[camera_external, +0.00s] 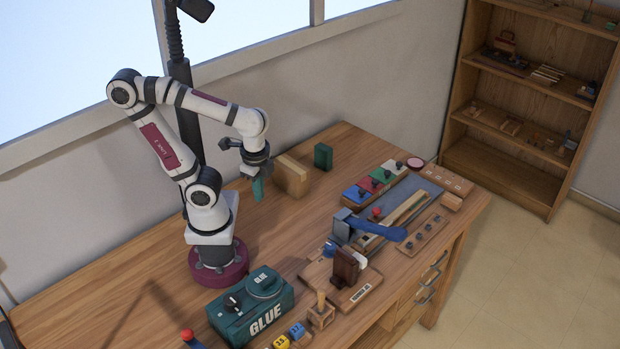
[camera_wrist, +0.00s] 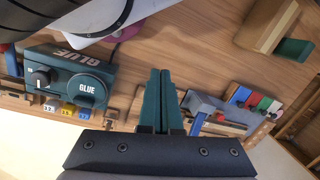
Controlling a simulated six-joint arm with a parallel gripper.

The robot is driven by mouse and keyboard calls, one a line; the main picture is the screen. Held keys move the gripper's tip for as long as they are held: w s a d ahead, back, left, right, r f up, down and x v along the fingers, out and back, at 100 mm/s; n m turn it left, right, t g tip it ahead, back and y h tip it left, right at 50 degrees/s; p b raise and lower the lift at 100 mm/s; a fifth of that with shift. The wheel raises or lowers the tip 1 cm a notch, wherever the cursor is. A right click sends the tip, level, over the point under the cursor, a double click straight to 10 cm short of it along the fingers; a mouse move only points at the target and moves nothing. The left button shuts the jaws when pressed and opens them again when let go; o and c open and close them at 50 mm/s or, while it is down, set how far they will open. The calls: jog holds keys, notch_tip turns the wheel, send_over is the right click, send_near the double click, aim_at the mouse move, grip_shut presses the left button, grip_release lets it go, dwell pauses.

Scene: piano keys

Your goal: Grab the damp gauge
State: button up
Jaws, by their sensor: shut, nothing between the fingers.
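No thing in view is clearly marked as the damp gauge. A small round disc with a red rim and pale face (camera_external: 415,163) lies at the far right end of the bench and may be it; its face is too small to read. My gripper (camera_external: 257,190) hangs above the bench, left of the wooden block, far from the disc. Its teal fingers are shut together and empty, as the wrist view also shows (camera_wrist: 161,85).
A green glue box (camera_external: 250,307) stands at the front. A wooden block (camera_external: 291,176) and a green block (camera_external: 323,156) stand at the back. A coloured tray (camera_external: 374,181), a blue-handled tool (camera_external: 372,228) and a dark upright block (camera_external: 345,268) crowd the right side. The bench middle is clear.

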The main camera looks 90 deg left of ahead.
jog(key=o, duration=1.3)
jog(key=shift+c, duration=0.2)
jog(key=w+a+r+g+y, duration=0.1)
jog(key=w+a+r, duration=0.15)
jog(key=w, duration=0.25)
jog(key=w+a+r+m+y, duration=0.1)
jog(key=w+a, duration=0.3)
jog(key=w, duration=0.1)
jog(key=w+a+r+g+y, duration=0.1)
jog(key=w+a+r, duration=0.15)
jog(key=w, duration=0.35)
jog(key=w+a+f+m+g+y, duration=0.1)
jog(key=w+a+f+g, duration=0.15)
jog(key=w+a, duration=0.75)
jog(key=m+g+y, duration=0.1)
jog(key=g+y, duration=0.2)
jog(key=g, duration=0.1)
send_near(328, 147)
jog(key=x, duration=1.4)
jog(key=shift+s+a, duration=0.3)
